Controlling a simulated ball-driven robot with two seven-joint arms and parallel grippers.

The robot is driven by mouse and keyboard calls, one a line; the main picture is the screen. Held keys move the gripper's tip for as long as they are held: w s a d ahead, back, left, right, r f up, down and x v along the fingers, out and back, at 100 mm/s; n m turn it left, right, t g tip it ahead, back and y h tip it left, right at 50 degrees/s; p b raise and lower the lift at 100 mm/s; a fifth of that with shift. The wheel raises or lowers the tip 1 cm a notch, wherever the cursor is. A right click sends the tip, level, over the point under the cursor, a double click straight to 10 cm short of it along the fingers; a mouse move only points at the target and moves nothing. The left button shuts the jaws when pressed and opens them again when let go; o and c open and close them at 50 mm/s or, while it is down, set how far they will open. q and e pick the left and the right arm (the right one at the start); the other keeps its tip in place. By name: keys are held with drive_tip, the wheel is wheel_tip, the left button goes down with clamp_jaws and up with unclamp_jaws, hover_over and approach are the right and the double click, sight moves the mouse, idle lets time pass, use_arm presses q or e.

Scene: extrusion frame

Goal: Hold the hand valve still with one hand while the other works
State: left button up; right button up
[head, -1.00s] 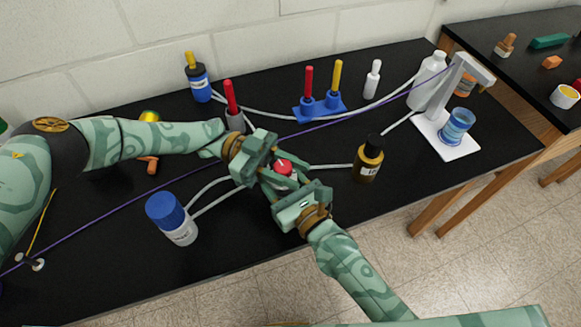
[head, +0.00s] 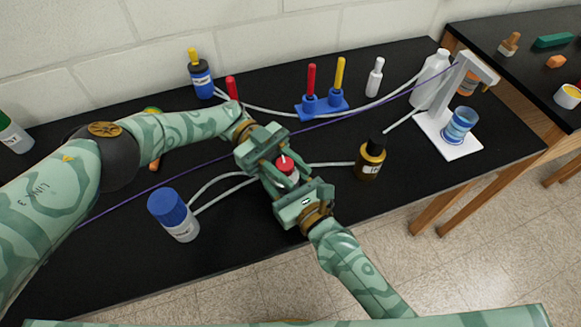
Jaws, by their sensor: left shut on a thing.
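The hand valve (head: 287,165) shows as a red knob with a white mark, at the middle of the black bench. Hoses run out from it to both sides. My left gripper (head: 275,163) reaches in from the upper left and is shut on the valve. My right gripper (head: 284,182) comes from the lower right, close against the valve on its near side. Its fingers overlap the valve body and the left fingers, so whether they are open or shut is unclear. The lower valve body is mostly hidden by both grippers.
A blue-capped bottle (head: 173,215) stands left of the valve, a brown bottle (head: 370,160) right of it. A blue rack (head: 321,105) with red and yellow handles stands behind. A purple cord (head: 345,117) crosses the bench. The near right bench area is clear.

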sight(290, 167)
use_arm(q)
drive_tip(key=o, duration=1)
wheel_tip(290, 167, up, 10)
